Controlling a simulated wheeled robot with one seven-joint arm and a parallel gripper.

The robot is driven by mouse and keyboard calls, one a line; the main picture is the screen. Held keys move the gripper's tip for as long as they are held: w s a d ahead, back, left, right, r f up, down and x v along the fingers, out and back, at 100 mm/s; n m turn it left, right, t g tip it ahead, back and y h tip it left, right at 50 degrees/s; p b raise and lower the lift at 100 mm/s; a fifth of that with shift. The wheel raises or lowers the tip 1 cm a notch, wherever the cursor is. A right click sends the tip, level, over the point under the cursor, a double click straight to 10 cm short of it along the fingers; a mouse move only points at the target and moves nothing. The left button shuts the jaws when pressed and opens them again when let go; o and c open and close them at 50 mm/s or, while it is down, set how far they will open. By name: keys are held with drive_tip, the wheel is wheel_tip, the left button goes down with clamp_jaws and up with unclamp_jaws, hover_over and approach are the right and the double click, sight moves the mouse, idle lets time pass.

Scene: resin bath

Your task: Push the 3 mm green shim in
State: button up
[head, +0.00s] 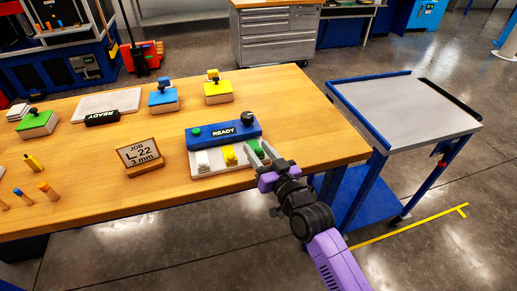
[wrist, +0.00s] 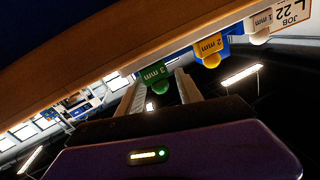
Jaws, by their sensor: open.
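The green shim (head: 258,149) sits at the right end of a row in the blue-and-white fixture (head: 222,131) near the table's front edge. In the wrist view the green shim (wrist: 151,75) reads "3 mm" and has a rounded green knob. My gripper (head: 264,153) is at the fixture's front right, its fingers partly covering the green shim. In the wrist view my gripper (wrist: 158,84) is open, with the green knob between its spread fingers. I cannot tell whether they touch it. A yellow shim (wrist: 208,48) marked "2 mm" and a white one (wrist: 260,22) marked "1 mm" are beside it.
The fixture reads "READY" and has a black knob (head: 248,118). A "JOB L 22 3 mm" sign (head: 138,153) stands left of it. Blue (head: 163,97) and yellow (head: 218,91) blocks stand behind. A grey-topped cart (head: 400,105) is right of the wooden table (head: 300,130).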

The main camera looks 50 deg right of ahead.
drive_tip(key=shift+w, duration=0.2)
clamp_jaws()
drive_tip(key=shift+w, duration=0.1)
idle(1.3)
